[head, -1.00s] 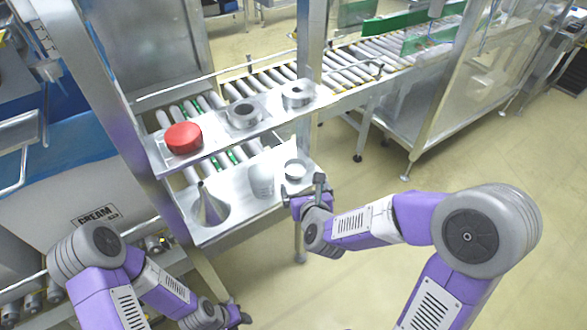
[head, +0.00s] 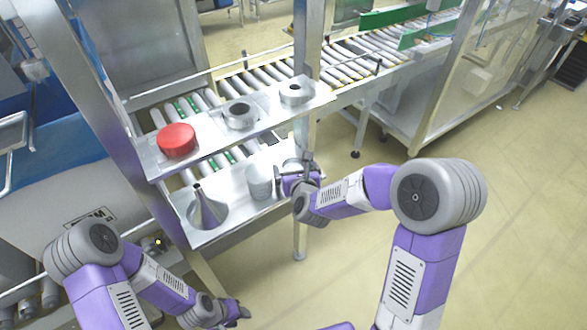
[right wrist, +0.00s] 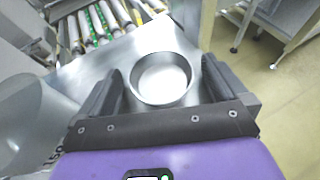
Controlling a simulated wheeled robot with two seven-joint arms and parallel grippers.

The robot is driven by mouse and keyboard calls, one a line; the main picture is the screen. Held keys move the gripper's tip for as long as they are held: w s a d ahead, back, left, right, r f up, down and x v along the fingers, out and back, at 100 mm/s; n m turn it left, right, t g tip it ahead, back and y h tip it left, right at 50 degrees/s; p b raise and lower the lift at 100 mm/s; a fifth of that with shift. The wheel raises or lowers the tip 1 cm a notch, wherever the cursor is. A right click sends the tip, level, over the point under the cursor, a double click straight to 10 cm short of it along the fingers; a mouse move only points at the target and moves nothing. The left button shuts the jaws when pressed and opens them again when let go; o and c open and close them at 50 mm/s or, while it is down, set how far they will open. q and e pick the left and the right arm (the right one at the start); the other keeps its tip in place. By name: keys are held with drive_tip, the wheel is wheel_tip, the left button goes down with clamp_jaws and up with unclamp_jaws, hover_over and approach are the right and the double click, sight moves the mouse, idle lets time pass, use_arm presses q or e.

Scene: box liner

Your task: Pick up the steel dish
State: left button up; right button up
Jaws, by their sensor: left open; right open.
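The steel dish is a shallow round metal dish on the lower shelf; in the right wrist view the dish (right wrist: 160,80) shows whole, its rim facing up. In the head view the dish (head: 291,163) is partly hidden by my right gripper (head: 298,174). My right gripper is open, and in the right wrist view its fingers (right wrist: 161,88) stand on either side of the dish; I cannot tell whether they touch it. My left gripper (head: 240,312) is open and empty, low in the head view, away from the shelf.
A steel funnel (head: 206,209) and a pale rounded container (head: 259,181) stand on the lower shelf left of the dish. The upper shelf holds a red round lid (head: 177,140) and two metal rings (head: 240,115) (head: 296,91). A steel post (head: 307,60) rises close beside the right gripper.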

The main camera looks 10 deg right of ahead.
drive_tip(key=shift+c, duration=0.4)
drive_tip(key=c, duration=1)
drive_tip(key=shift+r, duration=0.15)
